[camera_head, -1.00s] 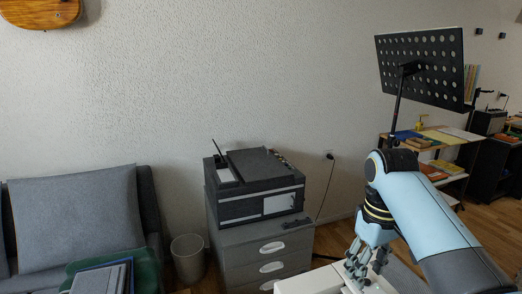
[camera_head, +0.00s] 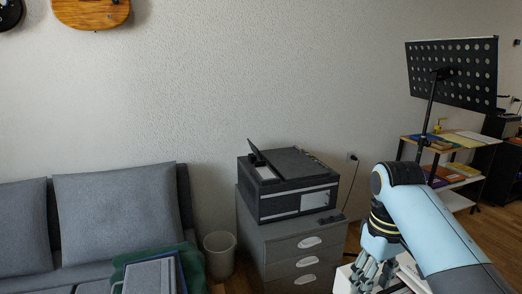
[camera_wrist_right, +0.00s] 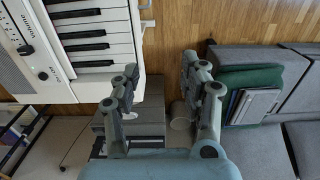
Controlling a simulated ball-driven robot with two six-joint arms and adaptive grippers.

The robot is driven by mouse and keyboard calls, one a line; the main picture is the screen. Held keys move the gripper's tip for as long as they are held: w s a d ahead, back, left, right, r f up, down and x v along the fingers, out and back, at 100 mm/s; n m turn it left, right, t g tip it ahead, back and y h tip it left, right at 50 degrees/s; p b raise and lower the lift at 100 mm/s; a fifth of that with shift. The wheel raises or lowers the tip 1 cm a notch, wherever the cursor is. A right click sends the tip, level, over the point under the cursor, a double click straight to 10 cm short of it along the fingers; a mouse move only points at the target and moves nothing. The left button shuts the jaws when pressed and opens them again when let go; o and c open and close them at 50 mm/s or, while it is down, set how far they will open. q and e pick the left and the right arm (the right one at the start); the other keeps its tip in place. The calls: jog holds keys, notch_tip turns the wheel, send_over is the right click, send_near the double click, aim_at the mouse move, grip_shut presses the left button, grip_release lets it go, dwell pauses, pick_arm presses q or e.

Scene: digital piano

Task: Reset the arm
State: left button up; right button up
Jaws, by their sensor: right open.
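My right arm comes in from the lower right in the head view, bent at the elbow, with its gripper (camera_head: 372,270) low in the picture and partly cut off. In the right wrist view the right gripper (camera_wrist_right: 160,88) is open, its two grey fingers well apart with nothing between them. A white digital piano (camera_wrist_right: 95,45) with black and white keys lies left of the fingers there. A corner of the white piano (camera_head: 345,280) shows below the gripper in the head view. My left gripper is not in view.
A grey drawer cabinet (camera_head: 285,248) bears a dark boxy machine (camera_head: 290,185). A waste bin (camera_head: 220,254) stands left of it, beside a grey sofa (camera_head: 115,210). A black music stand (camera_head: 453,72) rises behind my arm, near a shelf of books (camera_head: 455,170).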

pick_arm(q)
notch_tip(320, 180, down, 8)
jog(key=b, duration=0.8)
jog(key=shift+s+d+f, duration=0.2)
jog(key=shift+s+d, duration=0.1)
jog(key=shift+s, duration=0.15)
pick_arm(e)
jog(key=s+d+f+m, duration=0.1)
jog(key=s+d+f, duration=0.2)
jog(key=s+f, duration=1.2)
jog(key=s+d+f+m, duration=0.1)
jog(key=s+d+f, duration=0.2)
jog(key=s+f, duration=1.3)
jog(key=s+d+f+m+t, duration=0.1)
jog(key=s+d+f, duration=0.2)
jog(key=s+f, duration=1.2)
jog(key=shift+s+d+f+h, duration=0.3)
jog(key=shift+s+d+h, duration=0.05)
jog(key=shift+s+h, duration=0.05)
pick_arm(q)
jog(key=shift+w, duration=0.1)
pick_arm(e)
jog(key=shift+c, duration=0.6)
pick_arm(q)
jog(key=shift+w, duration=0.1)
pick_arm(e)
jog(key=shift+m, duration=0.3)
